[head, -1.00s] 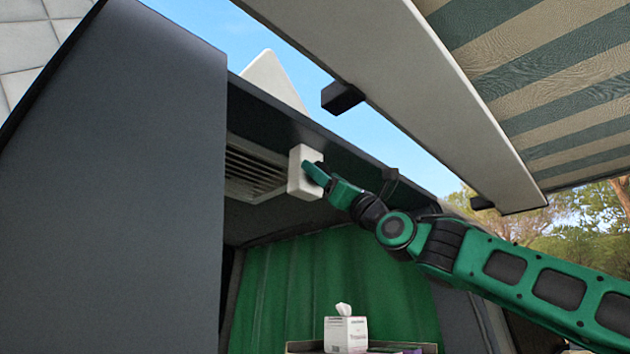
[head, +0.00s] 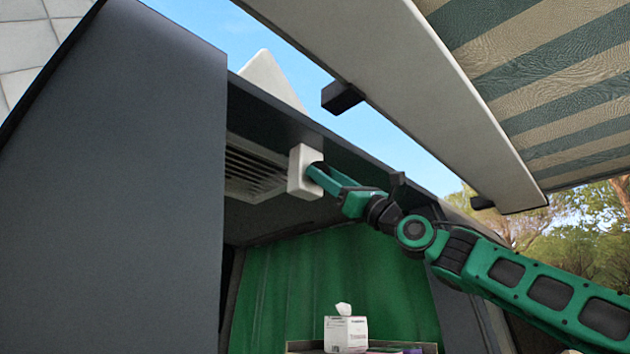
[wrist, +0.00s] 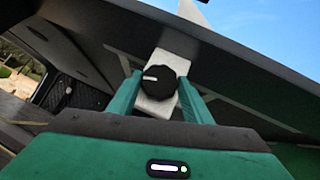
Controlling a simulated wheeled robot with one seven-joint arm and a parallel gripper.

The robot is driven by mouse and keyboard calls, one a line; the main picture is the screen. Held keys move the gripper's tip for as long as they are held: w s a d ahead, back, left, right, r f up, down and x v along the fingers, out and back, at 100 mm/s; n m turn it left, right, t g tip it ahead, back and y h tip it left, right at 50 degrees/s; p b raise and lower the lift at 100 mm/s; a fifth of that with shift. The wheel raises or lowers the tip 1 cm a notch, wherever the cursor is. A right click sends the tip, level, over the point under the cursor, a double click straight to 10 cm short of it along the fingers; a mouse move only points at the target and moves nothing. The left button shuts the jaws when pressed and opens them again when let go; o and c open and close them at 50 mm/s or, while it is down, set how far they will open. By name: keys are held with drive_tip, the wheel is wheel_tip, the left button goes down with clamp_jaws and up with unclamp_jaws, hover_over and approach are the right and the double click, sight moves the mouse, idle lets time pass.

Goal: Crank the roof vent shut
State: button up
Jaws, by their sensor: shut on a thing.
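The roof vent's white lid (head: 270,80) stands up at a tilt above the van roof edge in the head view. Below the edge is a white box (head: 297,172). In the wrist view the box (wrist: 158,106) carries a round black knob (wrist: 158,84) with a white pointer mark aimed to the left. My gripper (head: 313,172) reaches the box from the right. In the wrist view its two green fingers are on either side of the knob and shut on it. In the head view the fingers hide the knob.
A slatted grille (head: 250,170) is left of the box. A dark panel (head: 120,180) fills the left side. An awning (head: 570,90) with its pale rail (head: 400,90) hangs above my arm. A tissue box (head: 346,333) stands low inside, before a green curtain (head: 330,270).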

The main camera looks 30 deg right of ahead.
drive_tip(key=n+g+y, duration=0.1)
drive_tip(key=n+g, duration=0.1)
drive_tip(key=n, duration=0.1)
drive_tip(key=n+g+y, duration=0.2)
drive_tip(key=n, duration=0.1)
drive_tip(key=n+g+y, duration=0.2)
drive_tip(key=n+g, duration=0.1)
drive_tip(key=n, duration=0.1)
drive_tip(key=shift+d+r, duration=0.15)
drive_tip(key=shift+r, duration=0.1)
drive_tip(key=shift+d+r+n+g, duration=0.1)
drive_tip(key=shift+r+n+g, duration=0.05)
drive_tip(key=shift+n+g, duration=1.05)
drive_tip(key=shift+r+n+g, duration=0.1)
drive_tip(key=shift+n+g, duration=0.7)
drive_tip(key=shift+n, duration=0.7)
drive_tip(key=shift+n+g+h, duration=0.3)
drive_tip(key=shift+n, duration=0.1)
drive_tip(key=o, duration=1.1)
drive_tip(key=shift+w, duration=0.1)
drive_tip(key=shift+c, duration=0.2)
drive_tip(key=shift+d, duration=0.1)
drive_tip(key=v, duration=1)
drive_tip(key=shift+d, duration=0.15)
